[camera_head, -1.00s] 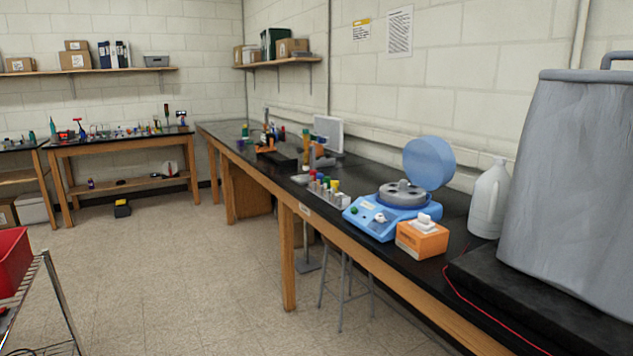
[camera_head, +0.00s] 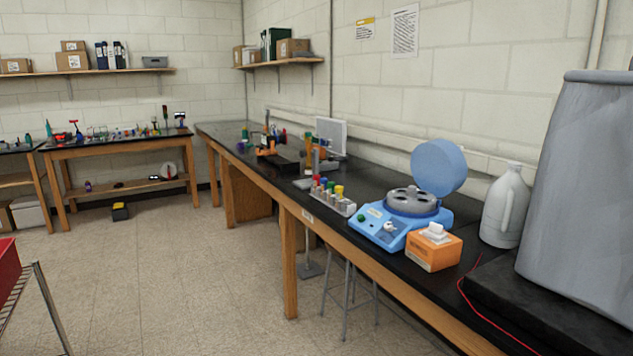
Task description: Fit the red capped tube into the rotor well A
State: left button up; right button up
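A blue centrifuge (camera_head: 385,235) stands on the black bench at the right, its round lid (camera_head: 438,167) raised. Its grey rotor (camera_head: 411,200) shows several dark wells; I cannot read which is A. Left of it, a rack (camera_head: 336,207) holds several upright capped tubes. A red capped tube (camera_head: 322,182) stands among tubes with green, blue and yellow caps. Neither of my grippers is in view.
An orange tissue box (camera_head: 433,250) sits just right of the centrifuge at the bench's front edge. Behind it is a white jug (camera_head: 504,205). A stool (camera_head: 348,290) stands under the bench. The floor in front is clear. A red bin (camera_head: 8,268) on a cart is at the lower left.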

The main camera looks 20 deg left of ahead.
aim_at(411, 200)
jog(key=i+j+z, duration=0.15)
jog(key=i+j, duration=1.2)
jog(key=j, duration=0.15)
